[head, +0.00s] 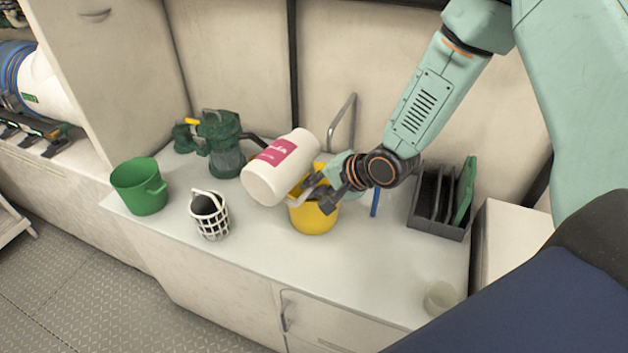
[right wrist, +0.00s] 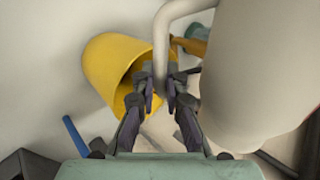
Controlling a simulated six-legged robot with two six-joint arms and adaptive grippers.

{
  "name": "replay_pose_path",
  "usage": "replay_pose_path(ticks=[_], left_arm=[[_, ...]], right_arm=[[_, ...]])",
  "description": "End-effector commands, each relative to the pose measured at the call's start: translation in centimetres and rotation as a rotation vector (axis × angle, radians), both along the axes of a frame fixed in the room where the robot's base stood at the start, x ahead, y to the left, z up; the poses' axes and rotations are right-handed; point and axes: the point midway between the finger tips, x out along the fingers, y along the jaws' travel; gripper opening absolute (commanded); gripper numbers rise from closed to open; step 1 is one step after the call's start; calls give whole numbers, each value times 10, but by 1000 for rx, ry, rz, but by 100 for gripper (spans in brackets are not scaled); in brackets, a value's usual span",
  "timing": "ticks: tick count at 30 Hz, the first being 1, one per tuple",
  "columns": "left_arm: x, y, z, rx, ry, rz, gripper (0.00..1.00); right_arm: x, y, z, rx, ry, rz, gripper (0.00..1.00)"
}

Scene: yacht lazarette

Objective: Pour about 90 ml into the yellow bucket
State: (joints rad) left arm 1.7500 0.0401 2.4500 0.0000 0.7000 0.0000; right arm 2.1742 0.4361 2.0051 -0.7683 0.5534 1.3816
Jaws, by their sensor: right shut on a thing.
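The yellow bucket (head: 314,222) stands on the white counter, partly hidden behind my right gripper and a white jug. In the right wrist view the bucket (right wrist: 105,68) shows its open mouth. The white jug (head: 275,178) with a pink-red label is tilted, off the counter, above and left of the bucket. My right gripper (head: 322,192) is shut on the jug's handle. In the right wrist view its fingers (right wrist: 160,88) close around the pale handle, and the jug body (right wrist: 255,75) fills the right side. The jug's mouth and any liquid cannot be made out. My left gripper is not in view.
On the counter (head: 250,255) stand a green bucket (head: 141,186), a white lattice basket (head: 210,215) and a dark green pump (head: 220,143). A black rack (head: 436,212) and a small translucent cup (head: 440,298) are to the right. The counter's front middle is clear.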

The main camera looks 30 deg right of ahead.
Motion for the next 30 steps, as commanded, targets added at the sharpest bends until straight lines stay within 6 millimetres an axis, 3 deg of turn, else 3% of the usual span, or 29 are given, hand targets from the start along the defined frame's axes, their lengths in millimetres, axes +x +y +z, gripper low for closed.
replay_pose_path(ticks=[30], left_arm=[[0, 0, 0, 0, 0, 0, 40]], right_arm=[[-5, 8, 2, 43, 14, 2, 0]])
